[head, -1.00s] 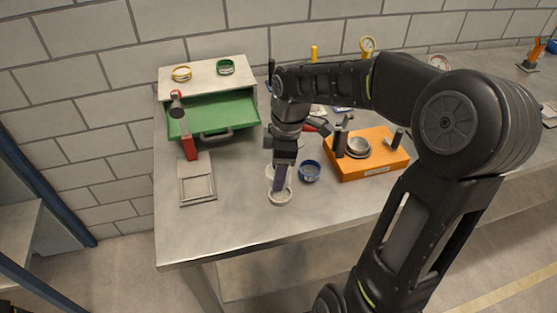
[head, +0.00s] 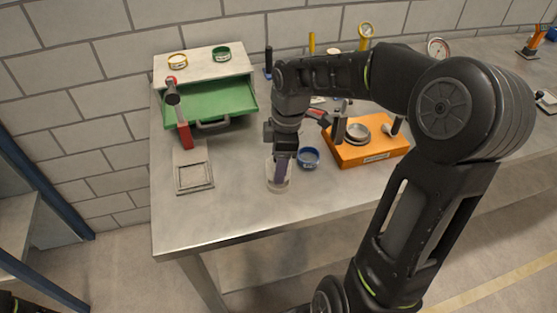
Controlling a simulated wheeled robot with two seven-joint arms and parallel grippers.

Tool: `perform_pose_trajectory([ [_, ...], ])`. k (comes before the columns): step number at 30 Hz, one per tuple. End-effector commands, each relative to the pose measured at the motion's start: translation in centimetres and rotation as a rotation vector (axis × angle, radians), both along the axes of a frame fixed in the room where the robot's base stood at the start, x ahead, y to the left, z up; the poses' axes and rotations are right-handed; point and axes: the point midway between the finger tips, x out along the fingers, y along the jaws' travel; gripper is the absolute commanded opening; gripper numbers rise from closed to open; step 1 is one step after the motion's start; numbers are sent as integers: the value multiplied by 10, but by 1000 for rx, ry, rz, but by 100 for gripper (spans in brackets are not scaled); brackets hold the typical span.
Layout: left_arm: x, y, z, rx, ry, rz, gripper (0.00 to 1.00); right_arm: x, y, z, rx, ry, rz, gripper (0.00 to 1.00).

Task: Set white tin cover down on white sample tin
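My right gripper (head: 281,178) points down over the front middle of the bench. It appears shut on the white tin cover (head: 272,184), a pale round piece at its fingertips. The white sample tin (head: 269,168) shows as a pale rim right behind the fingers. Cover and tin overlap in the picture, so I cannot tell whether they touch. The fingers hide part of both. My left gripper is not in view.
A blue round tin (head: 308,158) stands close on the right. An orange block (head: 372,152) with metal parts is further right. The bench front is clear.

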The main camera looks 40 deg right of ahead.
Motion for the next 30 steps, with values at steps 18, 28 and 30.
perform_pose_trajectory([
  [18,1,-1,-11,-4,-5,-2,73,0,0,-18,0,0,0,13],
  [28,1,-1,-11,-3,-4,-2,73,0,0,-18,0,0,0,13],
  [30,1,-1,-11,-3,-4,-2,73,0,0,-18,0,0,0,13],
])
